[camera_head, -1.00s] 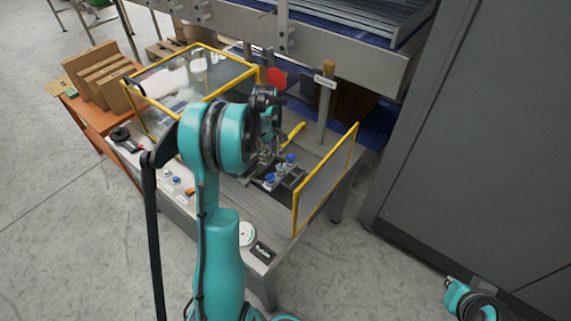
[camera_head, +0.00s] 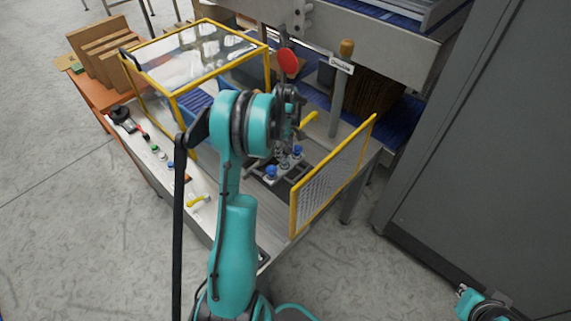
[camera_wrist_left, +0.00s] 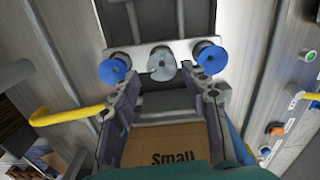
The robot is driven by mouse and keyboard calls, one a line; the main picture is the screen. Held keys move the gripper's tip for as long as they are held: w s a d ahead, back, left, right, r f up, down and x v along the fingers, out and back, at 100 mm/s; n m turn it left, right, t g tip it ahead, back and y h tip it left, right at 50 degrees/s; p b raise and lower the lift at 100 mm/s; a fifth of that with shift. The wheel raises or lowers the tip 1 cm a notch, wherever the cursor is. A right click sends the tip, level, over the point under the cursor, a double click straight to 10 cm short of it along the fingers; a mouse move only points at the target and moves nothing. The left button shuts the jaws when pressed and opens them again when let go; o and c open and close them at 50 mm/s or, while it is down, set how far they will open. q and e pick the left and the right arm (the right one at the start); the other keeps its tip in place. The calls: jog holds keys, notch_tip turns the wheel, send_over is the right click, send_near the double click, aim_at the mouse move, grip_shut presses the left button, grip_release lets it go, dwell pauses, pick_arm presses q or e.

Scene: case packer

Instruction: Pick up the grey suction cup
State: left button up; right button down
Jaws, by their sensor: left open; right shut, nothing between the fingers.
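The grey suction cup (camera_wrist_left: 162,65) sits in the middle of a row on a metal bar in the left wrist view, between two blue suction cups (camera_wrist_left: 114,69) (camera_wrist_left: 210,57). In the head view the row is at the machine's front right, with a blue cup (camera_head: 271,171) nearest. My left gripper (camera_wrist_left: 162,84) is open, its two fingers on either side of the grey cup's line, with the cup showing beyond the tips. I cannot tell the exact gap. It also shows in the head view, above the row. My right gripper (camera_head: 463,291) is shut and empty at the lower right, away from the machine.
A yellow-framed mesh guard (camera_head: 333,178) stands just right of the cups. A yellow-framed clear cover (camera_head: 195,60) is at left. A box marked "Small" (camera_wrist_left: 170,150) shows between the fingers.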

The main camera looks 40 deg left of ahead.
aim_at(285, 159)
pick_arm(q)
notch_tip(285, 159, down, 5)
jog(key=shift+s+a+f+b, duration=0.1)
jog(key=shift+f+b, duration=0.05)
jog(key=shift+b, duration=0.9)
jog(key=c, duration=0.8)
